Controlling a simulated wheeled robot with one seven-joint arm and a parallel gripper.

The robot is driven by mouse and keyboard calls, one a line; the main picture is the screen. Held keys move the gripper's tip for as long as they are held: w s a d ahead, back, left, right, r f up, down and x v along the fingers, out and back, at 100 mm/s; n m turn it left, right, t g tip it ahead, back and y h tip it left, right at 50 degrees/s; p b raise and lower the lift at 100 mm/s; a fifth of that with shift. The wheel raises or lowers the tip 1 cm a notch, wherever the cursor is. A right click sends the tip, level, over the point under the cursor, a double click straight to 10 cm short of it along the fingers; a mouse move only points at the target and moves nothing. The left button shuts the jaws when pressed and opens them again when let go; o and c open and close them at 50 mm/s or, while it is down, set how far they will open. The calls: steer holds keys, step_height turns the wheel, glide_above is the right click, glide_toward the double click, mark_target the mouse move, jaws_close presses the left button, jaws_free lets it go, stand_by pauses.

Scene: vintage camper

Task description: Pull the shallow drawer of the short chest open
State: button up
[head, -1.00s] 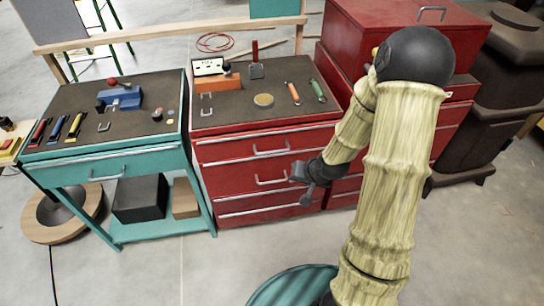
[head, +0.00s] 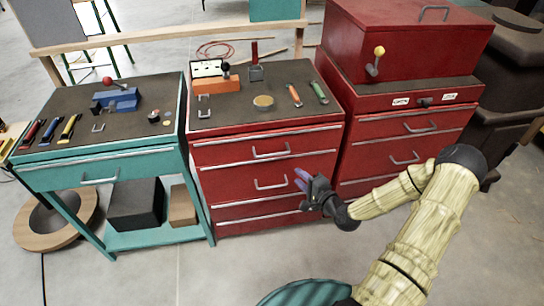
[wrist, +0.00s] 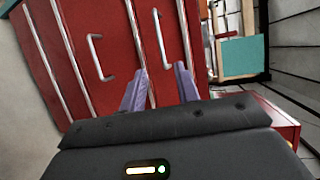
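The short red chest (head: 225,180) stands in the middle of the head view, its drawers shut. Its shallow upper drawer has a bar handle (head: 271,153); a deeper drawer with another handle (head: 270,185) is below. My gripper (head: 301,180) is at the chest's right front, to the right of the lower handle and below the upper one. In the wrist view the chest appears turned sideways. My gripper's purple fingers (wrist: 160,88) are apart with nothing between them. The upper handle (wrist: 161,38) is beyond the fingertips, and the lower handle (wrist: 98,58) is to their left.
A taller red chest (head: 365,160) with a lidded box (head: 400,45) stands close at right. A teal bench (head: 110,170) is at left. Small tools and an orange block (head: 218,84) lie on the short chest's top. The floor in front (head: 220,265) is clear.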

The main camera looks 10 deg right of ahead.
mark_target(272, 155)
steer(key=shift+w, duration=0.1)
steer(key=p+x, duration=0.1)
steer(key=x, duration=1.6)
steer(key=shift+a+f, duration=0.1)
steer(key=shift+f, duration=0.1)
steer(key=shift+c, duration=0.2)
jaws_close()
